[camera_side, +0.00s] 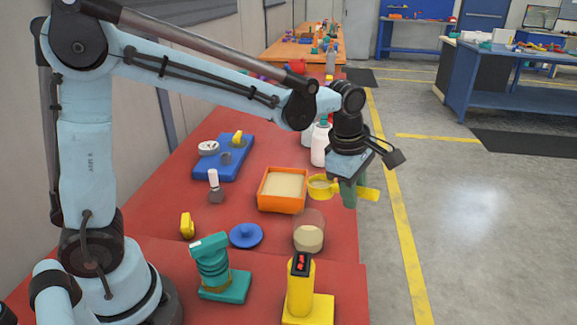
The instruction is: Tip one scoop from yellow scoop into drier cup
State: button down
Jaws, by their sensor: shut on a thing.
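The yellow scoop (321,187) is at the right of the orange tray, its bowl toward the tray and its handle pointing right. The bowl looks roughly level and seems to hold pale material. My gripper (349,180) is shut on the scoop, above the table's right side; a green part shows at the grip, and the fingertips are not clear. A clear cup (309,219) with a tan lower part stands nearer the camera, below and left of the scoop; it looks like the drier cup. The scoop is apart from it.
The orange tray (261,198) holds pale grains. A blue lid (246,236), teal device (213,265) and yellow device (301,288) stand near the cup. A white bottle (319,147) is behind my gripper. A blue board (237,165) lies back left.

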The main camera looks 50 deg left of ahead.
jog(key=shift+a+r+h, duration=0.2)
jog(key=shift+r+h, duration=0.25)
jog(key=shift+h, duration=0.05)
jog(key=shift+d, duration=0.15)
jog(key=shift+s+a+r+t+h, duration=0.1)
jog(key=shift+a+r+t+h, duration=0.1)
jog(key=shift+r+h, duration=0.35)
jog(key=shift+a+r+t+h, duration=0.2)
jog(key=shift+r+h, duration=0.2)
jog(key=shift+h, duration=0.15)
jog(key=shift+r, duration=0.1)
jog(key=shift+a+r+n+h, duration=0.2)
jog(key=shift+r+n+h, duration=0.1)
jog(key=shift+h, duration=0.2)
jog(key=shift+s+a, duration=0.1)
jog(key=shift+a+r+t+h, duration=0.15)
jog(key=shift+r+t+h, duration=0.2)
jog(key=shift+h, duration=0.25)
jog(key=shift+a+r+h, duration=0.2)
jog(key=shift+h, duration=0.2)
